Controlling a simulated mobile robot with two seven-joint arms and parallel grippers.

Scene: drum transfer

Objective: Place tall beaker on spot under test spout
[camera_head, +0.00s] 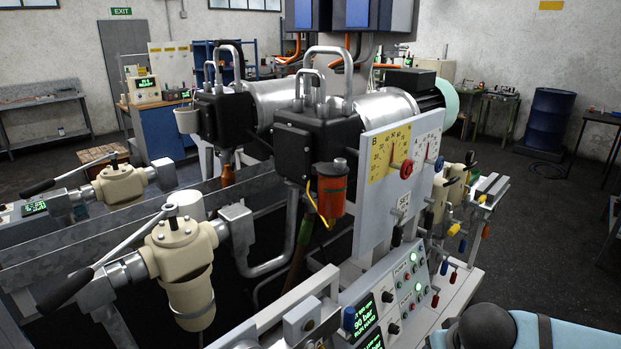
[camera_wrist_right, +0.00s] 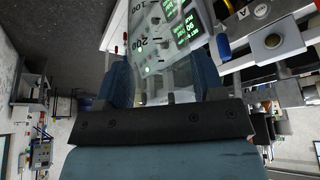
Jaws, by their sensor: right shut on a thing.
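The tall beaker (camera_wrist_right: 165,45) is clear, with dark graduation marks reading 100 and 200, in the upper middle of the right wrist view. My right gripper (camera_wrist_right: 165,92) is shut on it, with a blue-grey finger on each side. The beaker looks sideways in this turned view; I cannot tell its true tilt. Part of it runs out of the top of the picture. The lit control panel (camera_wrist_right: 183,30) shows through or behind it. I cannot make out the test spout or its spot for certain. The head view shows neither gripper.
The pump bench carries a control panel (camera_head: 395,310), a yellow gauge plate (camera_head: 390,152), lever-handled beige units (camera_head: 180,260) and coloured tap handles (camera_head: 454,230). A blue drum (camera_head: 550,118) stands at the back right. The dark floor (camera_head: 545,230) right of the bench is open.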

